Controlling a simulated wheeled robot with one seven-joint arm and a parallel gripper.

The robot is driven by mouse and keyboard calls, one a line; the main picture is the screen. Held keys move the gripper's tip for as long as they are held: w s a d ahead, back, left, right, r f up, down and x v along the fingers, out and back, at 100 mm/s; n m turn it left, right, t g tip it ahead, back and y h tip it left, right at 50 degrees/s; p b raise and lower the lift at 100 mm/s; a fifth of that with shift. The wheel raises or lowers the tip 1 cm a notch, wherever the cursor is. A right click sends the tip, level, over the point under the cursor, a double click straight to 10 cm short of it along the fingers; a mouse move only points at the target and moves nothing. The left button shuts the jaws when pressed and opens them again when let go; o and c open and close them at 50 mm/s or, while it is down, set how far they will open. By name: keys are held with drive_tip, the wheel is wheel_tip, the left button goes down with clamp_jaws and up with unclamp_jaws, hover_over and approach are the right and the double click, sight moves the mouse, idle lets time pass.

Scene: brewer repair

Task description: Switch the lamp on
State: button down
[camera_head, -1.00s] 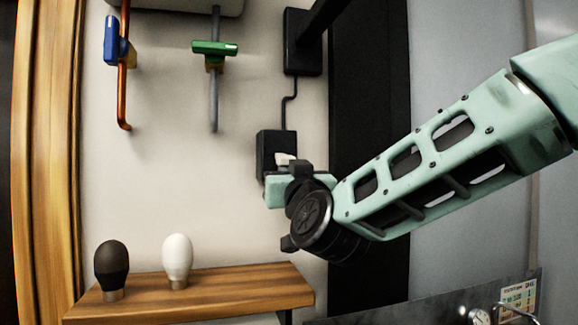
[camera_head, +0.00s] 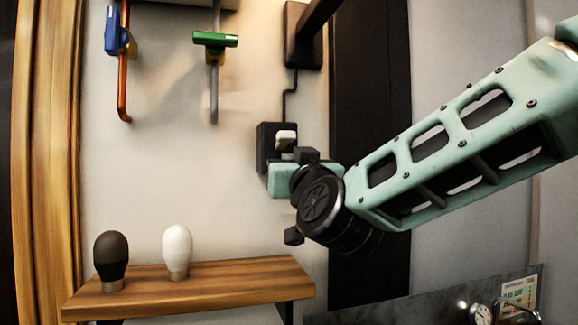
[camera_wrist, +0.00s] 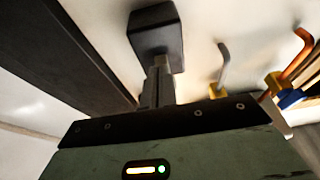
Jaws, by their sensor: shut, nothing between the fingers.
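The black switch box (camera_head: 264,145) is on the wall in the head view, with a white rocker (camera_head: 286,140) on its face. A cord runs up from it to the lamp's black wall mount (camera_head: 297,50), whose arm leaves the top of the view. The lamp's head is out of view, but warm light falls on the upper wall. My gripper (camera_wrist: 160,65) is shut and empty, its fingers pointing at the black box (camera_wrist: 155,18) in the wrist view. In the head view its body is just below the rocker and its fingertips are hidden. I cannot tell whether they touch the box.
A wooden shelf (camera_head: 215,283) below holds a dark bulb (camera_head: 111,260) and a white bulb (camera_head: 177,250). A copper pipe with a blue-handled valve (camera_head: 116,34) and a grey pipe with a green-handled valve (camera_head: 215,40) hang at the left. A black panel (camera_head: 369,100) stands behind my arm.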

drive_tip(key=s+d+b, duration=0.2)
drive_tip(key=s, duration=0.5)
idle(0.5)
drive_tip(key=shift+f, duration=0.1)
drive_tip(key=s+f+n+g, duration=0.2)
drive_tip(key=s+f+g, duration=0.15)
drive_tip(key=f, duration=0.55)
drive_tip(key=s+a+f+n+g+y, duration=0.1)
drive_tip(key=s+f+g, duration=0.2)
drive_tip(key=f+g, duration=0.35)
drive_tip(key=s+f+n+g, duration=0.2)
drive_tip(key=s+f+g, duration=0.15)
drive_tip(key=f, duration=0.75)
drive_tip(key=s+d+f+g+h+b, duration=0.1)
drive_tip(key=s+d+f+g+h, duration=0.5)
drive_tip(key=s+d+f, duration=0.6)
drive_tip(key=s+d+g, duration=0.1)
drive_tip(key=s, duration=0.2)
